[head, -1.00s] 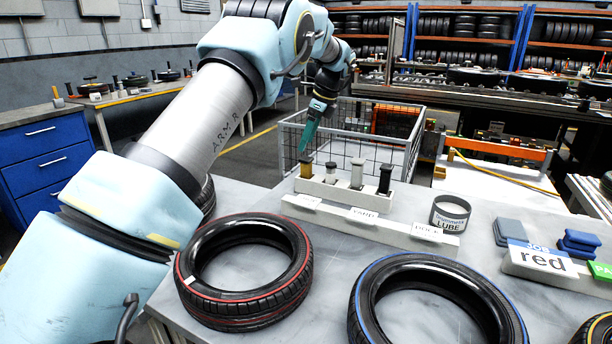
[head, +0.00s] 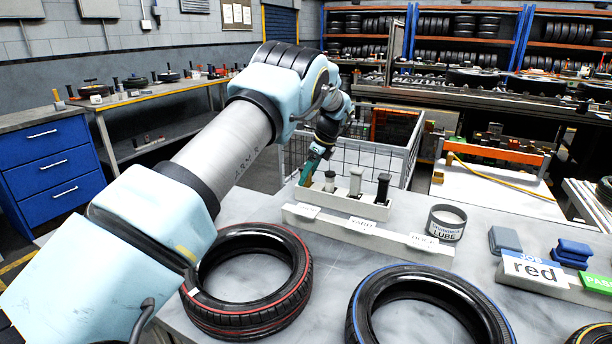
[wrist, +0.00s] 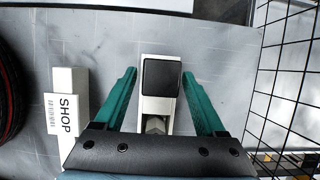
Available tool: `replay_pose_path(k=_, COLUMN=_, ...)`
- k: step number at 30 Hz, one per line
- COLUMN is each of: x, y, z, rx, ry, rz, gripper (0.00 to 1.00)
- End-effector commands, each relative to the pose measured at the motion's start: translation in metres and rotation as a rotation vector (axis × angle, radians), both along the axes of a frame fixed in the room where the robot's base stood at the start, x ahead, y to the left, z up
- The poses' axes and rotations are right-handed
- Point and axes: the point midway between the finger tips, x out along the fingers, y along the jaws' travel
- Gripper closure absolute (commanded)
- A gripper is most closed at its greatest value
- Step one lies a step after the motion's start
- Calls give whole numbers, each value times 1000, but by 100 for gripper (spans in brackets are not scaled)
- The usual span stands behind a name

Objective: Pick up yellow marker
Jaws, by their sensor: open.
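A white holder (head: 343,204) stands on the grey table with a row of short upright markers. A pale grey marker (head: 330,181), a whitish marker (head: 356,181) and a black marker (head: 383,187) show in it. My gripper (head: 307,178) is down at the holder's left end and hides the yellow marker's place in the head view. In the wrist view my open teal fingers (wrist: 159,74) straddle the end of the holder (wrist: 158,105). A dark square top (wrist: 161,75) lies between them with space on both sides. I see no yellow on it.
A white ledge with SHOP (wrist: 66,115), YARD and DOCK labels runs in front of the holder. A wire cage (head: 400,165) stands behind. A lube tin (head: 447,222), a red-striped tyre (head: 250,310) and a blue-striped tyre (head: 385,275) are close by.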

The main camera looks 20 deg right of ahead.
Motion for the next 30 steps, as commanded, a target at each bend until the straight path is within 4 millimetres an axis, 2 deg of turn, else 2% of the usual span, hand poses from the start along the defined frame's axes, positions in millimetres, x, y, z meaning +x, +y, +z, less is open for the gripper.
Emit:
replay_pose_path(k=9, x=2, y=2, z=-7, rx=0, ry=0, rz=0, gripper=28)
replay_pose_path(k=27, x=2, y=2, z=-7, rx=0, ry=0, rz=0, gripper=95)
replay_pose_path(k=30, x=2, y=2, z=-6, rx=0, ry=0, rz=0, gripper=100)
